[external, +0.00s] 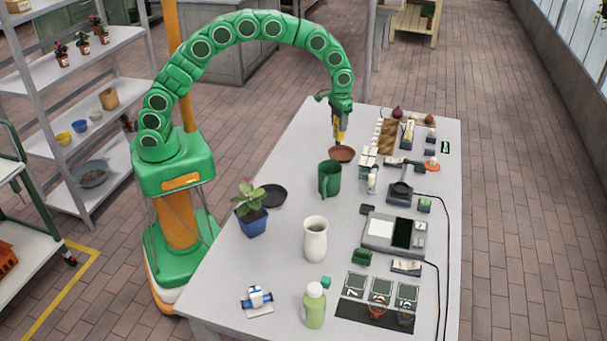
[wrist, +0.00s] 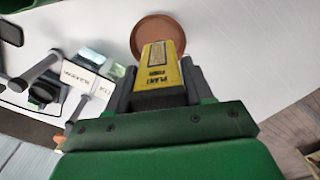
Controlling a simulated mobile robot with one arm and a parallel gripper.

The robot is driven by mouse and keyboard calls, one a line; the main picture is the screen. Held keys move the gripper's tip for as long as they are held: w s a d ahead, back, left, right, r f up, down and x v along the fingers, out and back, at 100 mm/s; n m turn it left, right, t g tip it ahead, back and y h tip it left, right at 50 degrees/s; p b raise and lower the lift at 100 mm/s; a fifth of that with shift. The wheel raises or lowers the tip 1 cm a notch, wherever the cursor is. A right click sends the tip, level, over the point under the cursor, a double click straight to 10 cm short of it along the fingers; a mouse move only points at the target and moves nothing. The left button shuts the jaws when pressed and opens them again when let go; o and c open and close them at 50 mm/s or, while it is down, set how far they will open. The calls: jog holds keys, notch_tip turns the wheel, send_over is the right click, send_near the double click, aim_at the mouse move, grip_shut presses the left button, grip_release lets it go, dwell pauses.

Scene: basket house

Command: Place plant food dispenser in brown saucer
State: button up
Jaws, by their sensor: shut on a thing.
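The plant food dispenser (wrist: 158,68) is a yellow box with dark lettering, held between the fingers of my gripper (wrist: 160,82) in the wrist view. In the external view the yellow dispenser (external: 340,126) hangs below my gripper (external: 341,108), pointing down. The brown saucer (external: 342,154) lies on the table just below it. In the wrist view the saucer (wrist: 158,28) shows behind the dispenser's far end, which overlaps it in the picture. The dispenser seems to be above the saucer; whether they touch is hard to tell.
A white vase (external: 315,240), a potted plant (external: 251,212) and a black saucer (external: 272,197) are nearer the front. The table (external: 300,140) is clear left of the saucer.

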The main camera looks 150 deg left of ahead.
jog(key=shift+w+a+f, duration=0.2)
jog(key=shift+a+f, duration=0.2)
jog(key=shift+f, duration=0.2)
jog(key=shift+w+a+f, duration=0.2)
jog(key=shift+a+f, duration=0.2)
jog(key=shift+f, duration=1.6)
jog(key=shift+f, duration=0.1)
jog(key=o, duration=1.1)
jog(key=shift+o, duration=0.2)
notch_tip(320, 180, up, 12)
jog(key=shift+r, duration=0.1)
